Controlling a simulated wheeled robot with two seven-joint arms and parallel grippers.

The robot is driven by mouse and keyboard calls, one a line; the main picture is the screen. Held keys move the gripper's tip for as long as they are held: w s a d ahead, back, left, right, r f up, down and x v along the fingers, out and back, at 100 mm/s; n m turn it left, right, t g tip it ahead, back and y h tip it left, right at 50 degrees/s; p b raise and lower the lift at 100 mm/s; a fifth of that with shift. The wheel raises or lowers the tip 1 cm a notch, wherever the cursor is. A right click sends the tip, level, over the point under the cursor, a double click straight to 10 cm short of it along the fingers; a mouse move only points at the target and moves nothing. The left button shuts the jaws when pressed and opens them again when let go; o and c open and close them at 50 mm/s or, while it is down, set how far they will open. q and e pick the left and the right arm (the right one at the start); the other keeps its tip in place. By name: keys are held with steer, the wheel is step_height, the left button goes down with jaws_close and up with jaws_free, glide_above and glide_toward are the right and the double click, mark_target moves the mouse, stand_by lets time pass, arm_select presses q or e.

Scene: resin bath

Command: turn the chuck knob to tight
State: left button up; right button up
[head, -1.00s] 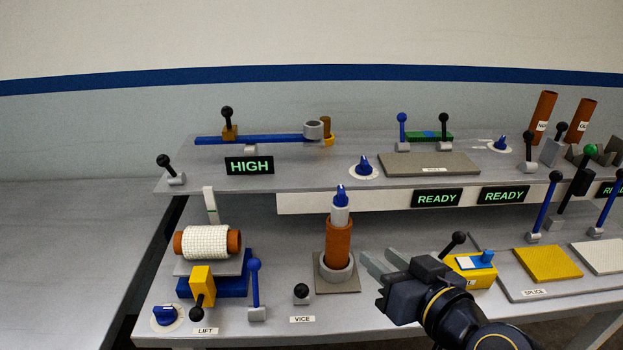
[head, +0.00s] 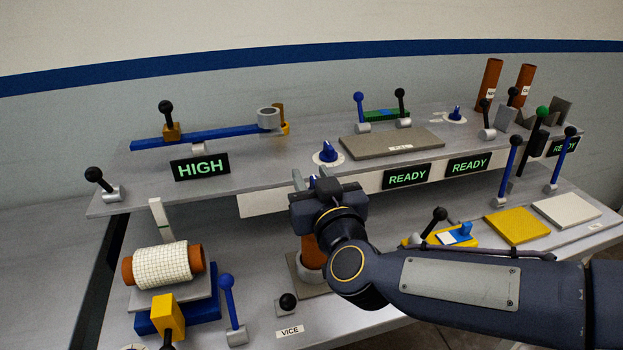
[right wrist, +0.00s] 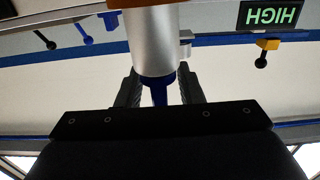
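The chuck knob is the small blue knob (head: 312,182) on top of the grey cylinder on the upright brown tube (head: 312,253). In the head view my right gripper (head: 312,178) is over it and hides most of the knob and the cylinder. In the right wrist view, which is upside down, the blue knob (right wrist: 159,92) is between the two fingers, with a gap on each side. The grey cylinder (right wrist: 151,42) shows beyond it. My right gripper is open around the knob. My left gripper is not in view.
The tube stands in a grey ring holder (head: 303,272) behind the VICE label (head: 290,331). A raised shelf with a HIGH sign (head: 200,167) and READY signs (head: 407,176) is behind. A white-wrapped roll (head: 162,264) and a blue lever (head: 230,305) stand left.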

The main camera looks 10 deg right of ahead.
steer(key=shift+w, duration=0.3)
jaws_close()
